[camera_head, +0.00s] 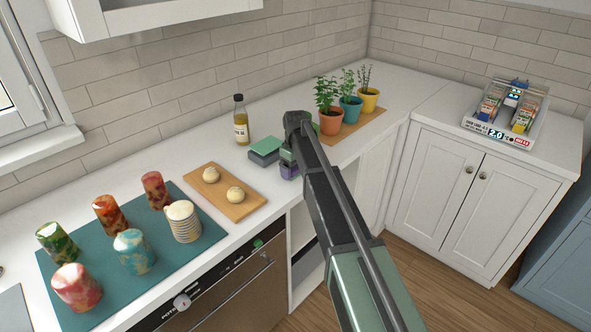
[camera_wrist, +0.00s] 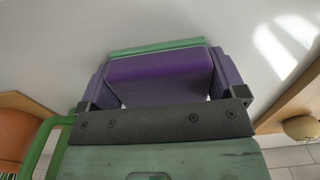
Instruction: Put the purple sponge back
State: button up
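The purple sponge (camera_wrist: 160,75) lies between the two fingers of my gripper (camera_wrist: 168,85) in the wrist view, with a finger against each side. My gripper appears shut on it. A green edge (camera_wrist: 155,46) shows just beyond the purple sponge in the wrist view. In the head view, my arm and gripper largely hide the purple sponge.
A wooden board (camera_head: 243,207) with two round buns lies to the left. Potted plants (camera_head: 331,122) stand on another board to the right. A teal mat (camera_head: 95,298) with several cups is at far left.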

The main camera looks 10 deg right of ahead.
jog(key=shift+o, duration=0.6)
notch_tip(320, 180, up, 12)
jog(key=p, duration=1.2)
jog(key=shift+r, duration=0.25)
jog(key=s+f+m+b, duration=0.2)
jog(key=s+m, duration=0.5)
jog(key=s, duration=2.7)
jog(key=shift+s+f, duration=0.25)
jog(key=shift+f, duration=0.1)
